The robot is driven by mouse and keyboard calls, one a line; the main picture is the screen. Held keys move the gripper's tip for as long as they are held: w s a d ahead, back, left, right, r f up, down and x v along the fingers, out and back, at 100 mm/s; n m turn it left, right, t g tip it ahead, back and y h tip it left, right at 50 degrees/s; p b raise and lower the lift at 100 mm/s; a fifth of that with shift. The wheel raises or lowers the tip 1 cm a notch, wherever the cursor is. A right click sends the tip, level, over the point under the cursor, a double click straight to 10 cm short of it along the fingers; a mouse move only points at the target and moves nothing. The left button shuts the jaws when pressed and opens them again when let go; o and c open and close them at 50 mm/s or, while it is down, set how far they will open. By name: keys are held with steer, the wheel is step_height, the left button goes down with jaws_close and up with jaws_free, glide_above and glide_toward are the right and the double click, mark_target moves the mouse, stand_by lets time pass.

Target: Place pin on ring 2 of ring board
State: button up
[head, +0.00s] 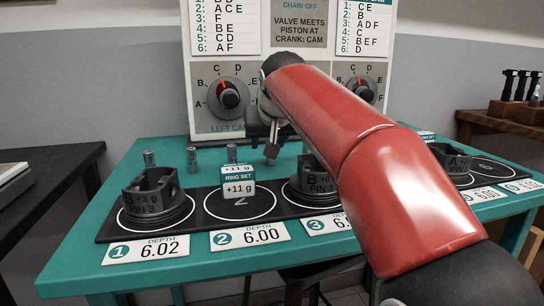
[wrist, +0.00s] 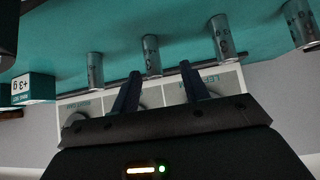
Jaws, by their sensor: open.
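The black ring board (head: 212,217) lies on the teal table with numbered white rings. Ring 2 (head: 240,214) has a teal and white ring set box marked +11 g (head: 238,188) at its back part. Metal pins stand behind the board: one at the left (head: 150,158), one beside it (head: 192,159) and one behind the box (head: 232,153). My gripper (head: 262,140) is open and empty above the back of the table. The wrist view shows several lettered pins, one (wrist: 151,55) beyond and between my fingers (wrist: 159,68).
Dark pistons stand on ring 1 (head: 156,199), ring 3 (head: 304,188) and farther right (head: 455,162). A panel with two cam dials (head: 229,96) rises behind the table. A +3 g box (wrist: 33,88) shows in the wrist view. My arm hides the board's right middle.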

steer(key=x, duration=0.5)
steer(key=shift+w+d+f, duration=0.15)
steer(key=shift+w+d, duration=0.15)
steer(key=shift+d, duration=0.05)
jaws_close()
